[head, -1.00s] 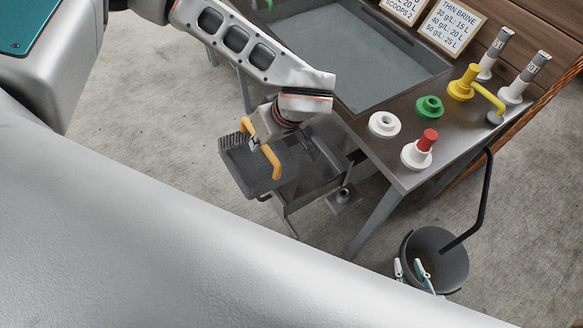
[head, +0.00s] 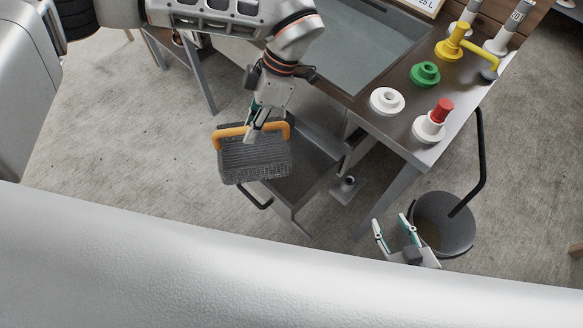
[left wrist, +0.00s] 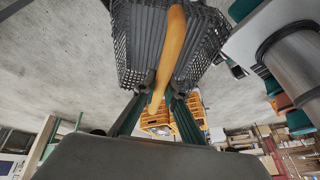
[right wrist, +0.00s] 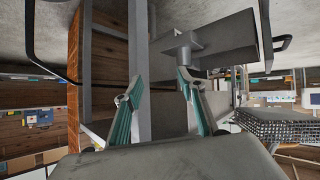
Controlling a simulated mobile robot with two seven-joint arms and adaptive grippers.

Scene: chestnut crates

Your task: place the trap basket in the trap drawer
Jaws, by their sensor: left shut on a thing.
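The trap basket (head: 256,163) is a dark grey mesh basket with an orange handle (head: 288,131). My left gripper (head: 250,136) is shut on that handle and holds the basket up. The left wrist view shows the fingers (left wrist: 163,100) closed around the handle, with the mesh (left wrist: 130,42) beyond. The trap drawer (head: 318,158) is a grey drawer pulled out below the sink bench. In the head view the basket overlaps its left part; I cannot tell the height between them. My right gripper (head: 394,236) is open and empty, right of the drawer, beside the bucket.
The floor left of the basket is clear.

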